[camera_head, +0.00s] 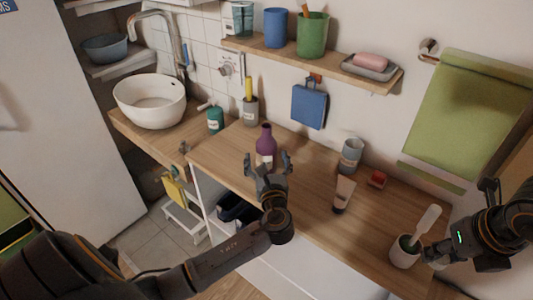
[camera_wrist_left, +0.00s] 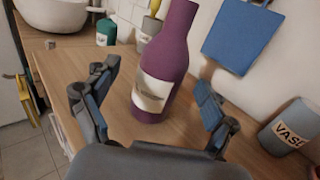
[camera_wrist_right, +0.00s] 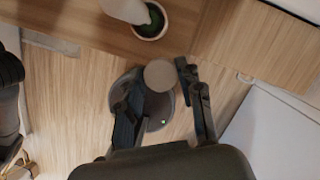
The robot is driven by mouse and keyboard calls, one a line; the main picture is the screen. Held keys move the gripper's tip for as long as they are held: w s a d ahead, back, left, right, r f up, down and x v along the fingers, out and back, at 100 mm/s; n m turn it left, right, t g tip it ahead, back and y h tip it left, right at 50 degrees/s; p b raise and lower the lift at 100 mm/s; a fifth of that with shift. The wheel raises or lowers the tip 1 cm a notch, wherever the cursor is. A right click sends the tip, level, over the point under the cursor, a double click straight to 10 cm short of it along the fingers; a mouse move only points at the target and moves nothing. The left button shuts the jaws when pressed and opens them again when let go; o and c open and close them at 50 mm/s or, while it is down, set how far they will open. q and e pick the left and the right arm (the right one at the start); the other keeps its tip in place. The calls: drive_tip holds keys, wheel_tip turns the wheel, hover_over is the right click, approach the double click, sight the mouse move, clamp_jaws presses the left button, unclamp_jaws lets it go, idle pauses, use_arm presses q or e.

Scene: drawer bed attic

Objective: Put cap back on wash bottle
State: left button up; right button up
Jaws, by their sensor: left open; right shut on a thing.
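The wash bottle (camera_head: 266,140) is purple with a pale label and a narrow neck, and stands upright on the wooden counter. In the left wrist view the bottle (camera_wrist_left: 166,65) is close ahead, its top cut off by the frame edge. My left gripper (camera_head: 267,164) is open, its fingers spread to either side of the bottle's near side, not closed on it. My right gripper (camera_head: 436,254) is at the counter's right end. In the right wrist view it is shut on a small round grey-beige piece (camera_wrist_right: 160,76), which appears to be the cap.
A tube (camera_head: 343,194), a red item (camera_head: 377,179) and a grey cup (camera_head: 350,156) stand right of the bottle. A blue board (camera_head: 309,106) hangs behind. The counter (camera_head: 222,160) is clear left of the bottle.

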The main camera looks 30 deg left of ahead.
sight(267, 146)
use_arm(q)
drive_tip(key=x, duration=0.5)
drive_tip(key=shift+w+d, duration=0.15)
use_arm(e)
drive_tip(key=shift+r, duration=0.25)
use_arm(q)
drive_tip(key=shift+r, duration=0.1)
drive_tip(key=c, duration=1.3)
drive_tip(key=shift+c, duration=0.2)
drive_tip(key=shift+r, duration=0.1)
